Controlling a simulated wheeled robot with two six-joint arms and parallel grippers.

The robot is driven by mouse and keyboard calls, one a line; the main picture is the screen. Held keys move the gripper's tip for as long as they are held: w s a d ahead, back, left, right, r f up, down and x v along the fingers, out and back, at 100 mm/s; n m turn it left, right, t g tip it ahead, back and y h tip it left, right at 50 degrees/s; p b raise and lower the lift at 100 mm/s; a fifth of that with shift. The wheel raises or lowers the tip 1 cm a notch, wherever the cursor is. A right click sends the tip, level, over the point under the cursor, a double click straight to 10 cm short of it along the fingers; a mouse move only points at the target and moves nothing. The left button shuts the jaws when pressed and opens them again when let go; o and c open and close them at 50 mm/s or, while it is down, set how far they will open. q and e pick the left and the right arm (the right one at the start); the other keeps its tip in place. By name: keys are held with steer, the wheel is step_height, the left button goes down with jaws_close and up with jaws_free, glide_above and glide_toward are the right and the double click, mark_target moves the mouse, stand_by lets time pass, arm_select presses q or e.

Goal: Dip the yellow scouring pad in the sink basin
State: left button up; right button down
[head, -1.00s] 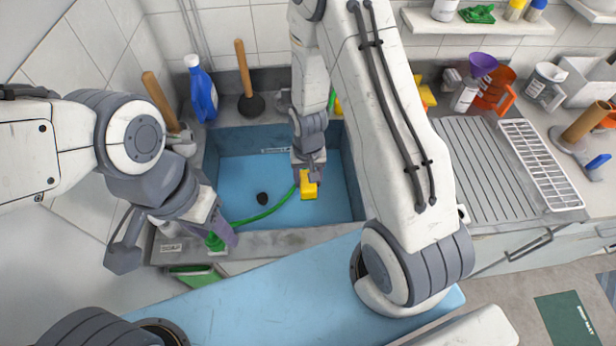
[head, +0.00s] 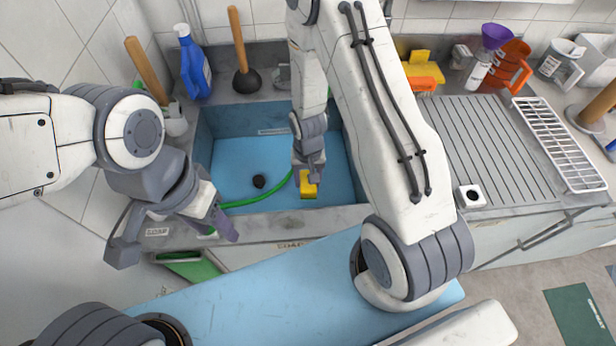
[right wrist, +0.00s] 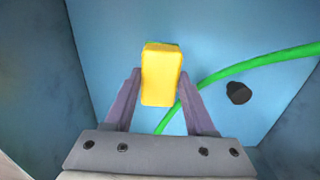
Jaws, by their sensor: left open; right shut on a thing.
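The yellow scouring pad (head: 308,187) is held in my right gripper (head: 308,174), over the blue-floored sink basin (head: 232,160). In the right wrist view the pad (right wrist: 161,75) stands between the two purple fingers of my right gripper (right wrist: 160,95), with the basin floor (right wrist: 215,45) behind it. I cannot tell whether the pad touches the floor. My left gripper (head: 222,222) is open and empty at the basin's front left edge.
A green hose (head: 270,196) and a black plug (head: 259,181) lie in the basin. A plunger (head: 245,75) and blue spray bottle (head: 194,65) stand behind it. A ribbed drainboard (head: 470,135) and white rack (head: 560,140) are at right.

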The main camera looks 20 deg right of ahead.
steer(key=shift+f+b, duration=1.75)
steer(key=shift+f, duration=0.95)
steer(key=shift+r, duration=0.1)
step_height(320, 180, up, 20)
steer(key=p, duration=1.7)
steer(key=shift+r, duration=0.2)
stand_by(1.1)
step_height(320, 180, up, 4)
steer(key=p, duration=0.3)
stand_by(0.5)
